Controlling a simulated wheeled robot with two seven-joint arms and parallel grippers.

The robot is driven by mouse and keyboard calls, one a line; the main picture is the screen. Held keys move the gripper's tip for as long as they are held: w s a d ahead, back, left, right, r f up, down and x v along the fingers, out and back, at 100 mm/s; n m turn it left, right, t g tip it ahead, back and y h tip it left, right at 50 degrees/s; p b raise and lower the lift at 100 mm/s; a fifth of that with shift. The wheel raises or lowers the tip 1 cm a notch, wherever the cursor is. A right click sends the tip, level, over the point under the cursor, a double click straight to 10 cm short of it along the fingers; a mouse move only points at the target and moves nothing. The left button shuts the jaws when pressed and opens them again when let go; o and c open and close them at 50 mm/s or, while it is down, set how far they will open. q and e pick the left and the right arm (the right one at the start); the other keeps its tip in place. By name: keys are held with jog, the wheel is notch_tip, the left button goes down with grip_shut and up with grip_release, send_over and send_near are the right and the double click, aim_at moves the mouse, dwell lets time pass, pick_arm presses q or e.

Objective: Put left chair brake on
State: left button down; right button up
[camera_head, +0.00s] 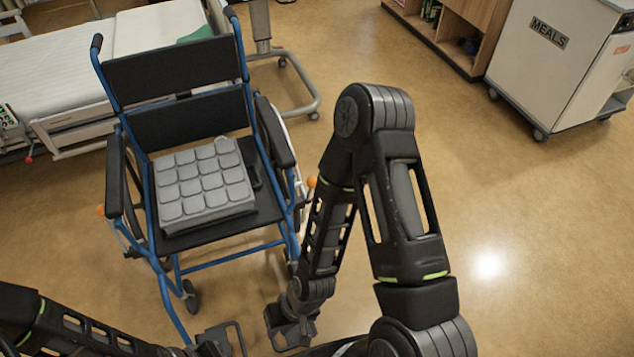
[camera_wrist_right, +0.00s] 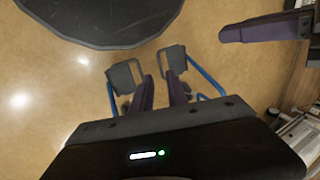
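The wheelchair (camera_head: 176,246) has a blue frame and black seat, and faces me. An orange knob (camera_head: 311,181), which looks like the brake lever on the chair's left, sticks out beside the right-hand wheel in the picture. Another orange knob (camera_head: 101,210) is on the other side. My right gripper (camera_head: 290,309) is low in front of the chair, below and apart from the right-hand knob. In the wrist view its two fingers (camera_wrist_right: 163,90) stand apart with nothing between them. The footplates (camera_wrist_right: 125,75) show beyond them. My left arm enters bottom left; its gripper's fingers are not clear.
A grey padded cushion (camera_head: 205,186) lies on the seat. A bed (camera_head: 75,70) stands behind left. A white meals cart (camera_head: 550,65) and a wooden shelf unit (camera_head: 440,30) stand at the back right. The floor right of the chair is clear.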

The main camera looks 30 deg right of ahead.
jog(key=shift+m+t+h, duration=0.4)
jog(key=shift+t+h, duration=0.1)
jog(key=shift+t, duration=0.3)
jog(key=w+d, duration=0.1)
jog(key=w, duration=0.1)
jog(key=w+d+r, duration=0.1)
jog(key=w+d, duration=0.1)
jog(key=w+d+r, duration=0.1)
jog(key=w+d, duration=0.1)
jog(key=c, duration=0.3)
jog(key=w+d+r+m, duration=0.1)
jog(key=w+d, duration=0.1)
jog(key=d, duration=0.1)
jog(key=w+d+r+m+t+h, duration=0.1)
jog(key=w+d, duration=0.1)
jog(key=w, duration=0.1)
jog(key=w+d+r+m+h, duration=0.1)
jog(key=w+d+r, duration=0.1)
jog(key=d, duration=0.1)
jog(key=shift+w+d+t, duration=0.15)
jog(key=shift+d+t, duration=0.15)
jog(key=shift+d, duration=0.05)
grip_shut()
jog(key=w+d+r+m+t+h, duration=0.1)
jog(key=w+d+r+m, duration=0.4)
jog(key=d+r+m, duration=0.5)
jog(key=d+m, duration=0.1)
jog(key=d, duration=0.2)
jog(key=shift+d, duration=0.15)
jog(key=shift+w, duration=0.1)
